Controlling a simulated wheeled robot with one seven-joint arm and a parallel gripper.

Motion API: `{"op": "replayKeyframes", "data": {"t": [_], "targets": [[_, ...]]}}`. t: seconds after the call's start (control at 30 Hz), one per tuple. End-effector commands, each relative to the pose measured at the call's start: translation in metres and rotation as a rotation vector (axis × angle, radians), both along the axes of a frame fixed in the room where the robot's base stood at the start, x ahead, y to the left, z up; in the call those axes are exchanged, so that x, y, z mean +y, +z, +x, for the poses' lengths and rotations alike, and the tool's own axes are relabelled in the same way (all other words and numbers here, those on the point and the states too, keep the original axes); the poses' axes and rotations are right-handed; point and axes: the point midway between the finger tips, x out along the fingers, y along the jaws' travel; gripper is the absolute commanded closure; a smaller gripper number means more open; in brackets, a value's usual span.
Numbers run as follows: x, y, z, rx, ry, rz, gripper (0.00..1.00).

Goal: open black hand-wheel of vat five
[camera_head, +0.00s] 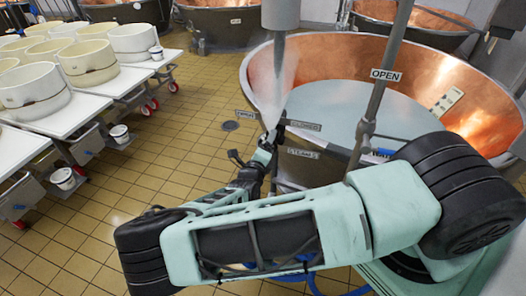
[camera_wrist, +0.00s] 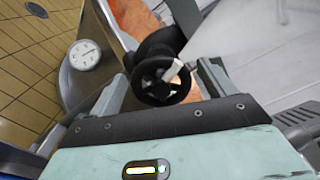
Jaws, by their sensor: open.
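The black hand-wheel (camera_wrist: 141,80) faces me in the wrist view, a small spoked ring on a dark stem, with copper showing behind it. My gripper (camera_wrist: 160,88) is open, with one grey finger on each side of the wheel and visible gaps between. I cannot tell how deep the wheel sits between the fingers. In the head view my gripper (camera_head: 262,150) is at the left edge of the large copper vat (camera_head: 437,78), which holds pale liquid. There the wheel is too small and dark to tell from my gripper. No vat number is readable.
A pipe with an OPEN sign (camera_head: 386,75) rises over the vat. A round dial gauge (camera_wrist: 84,55) is left of the wheel. White tables (camera_head: 75,102) with pale round moulds stand at the left. The tiled floor (camera_head: 165,165) between is mostly clear.

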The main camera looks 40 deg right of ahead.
Motion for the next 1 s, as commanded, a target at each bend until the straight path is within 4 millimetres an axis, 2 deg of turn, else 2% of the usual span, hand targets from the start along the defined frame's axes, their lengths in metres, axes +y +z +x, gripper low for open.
{"op": "replayKeyframes", "data": {"t": [0.17,0.7,1.0], "targets": [[0.016,-0.003,-0.010,-0.001,0.002,0.004,0.18],[0.110,-0.004,-0.085,0.000,0.003,0.005,0.18],[0.136,-0.001,-0.105,0.000,0.001,0.000,0.18]]}}
